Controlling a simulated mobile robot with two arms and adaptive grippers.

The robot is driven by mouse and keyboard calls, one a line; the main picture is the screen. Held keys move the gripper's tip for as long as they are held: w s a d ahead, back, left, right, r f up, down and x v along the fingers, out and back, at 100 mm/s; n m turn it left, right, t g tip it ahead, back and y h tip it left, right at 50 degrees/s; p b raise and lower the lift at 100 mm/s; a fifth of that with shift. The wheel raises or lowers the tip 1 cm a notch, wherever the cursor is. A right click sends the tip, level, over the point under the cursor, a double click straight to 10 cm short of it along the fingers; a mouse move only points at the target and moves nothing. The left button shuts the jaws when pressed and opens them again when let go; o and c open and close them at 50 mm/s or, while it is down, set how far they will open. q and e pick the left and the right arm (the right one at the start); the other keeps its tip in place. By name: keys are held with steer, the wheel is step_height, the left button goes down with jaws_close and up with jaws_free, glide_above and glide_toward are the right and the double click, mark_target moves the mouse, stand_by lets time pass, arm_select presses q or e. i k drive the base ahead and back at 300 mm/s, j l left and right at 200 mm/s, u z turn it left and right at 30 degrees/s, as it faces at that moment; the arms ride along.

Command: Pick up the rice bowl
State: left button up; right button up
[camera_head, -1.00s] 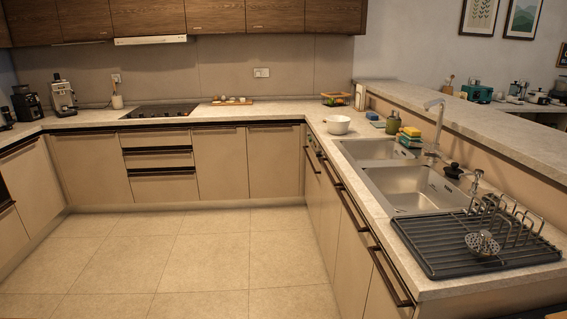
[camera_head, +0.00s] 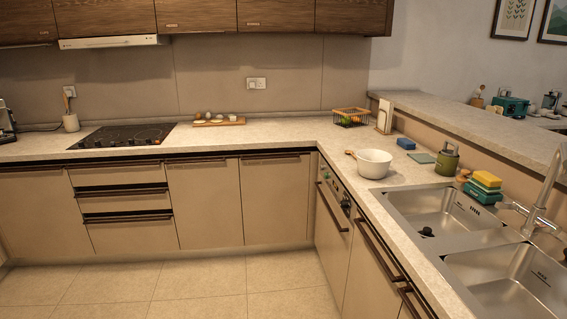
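A white bowl (camera_head: 374,163) stands upright on the counter, left of the sink and near the inner corner. A light wooden handle or spoon end (camera_head: 351,154) shows at its left rim. I cannot see inside it well enough to tell its contents. Neither of my grippers is in view.
A double steel sink (camera_head: 446,214) lies right of the bowl. Sponges (camera_head: 484,187), a green canister (camera_head: 447,160) and a blue block (camera_head: 406,144) stand behind it. A wire basket (camera_head: 351,117) sits in the corner. The floor (camera_head: 200,285) ahead is clear.

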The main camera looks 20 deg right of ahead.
mark_target(374, 164)
steer(key=i+z, duration=0.4)
steer(key=i+j+z, duration=0.4)
steer(key=i, duration=0.15)
steer(key=i+j+z, duration=0.25)
steer(key=i+z, duration=0.15)
steer(key=i+j+z, duration=0.35)
steer(key=i+j, duration=0.05)
steer(key=j, duration=0.05)
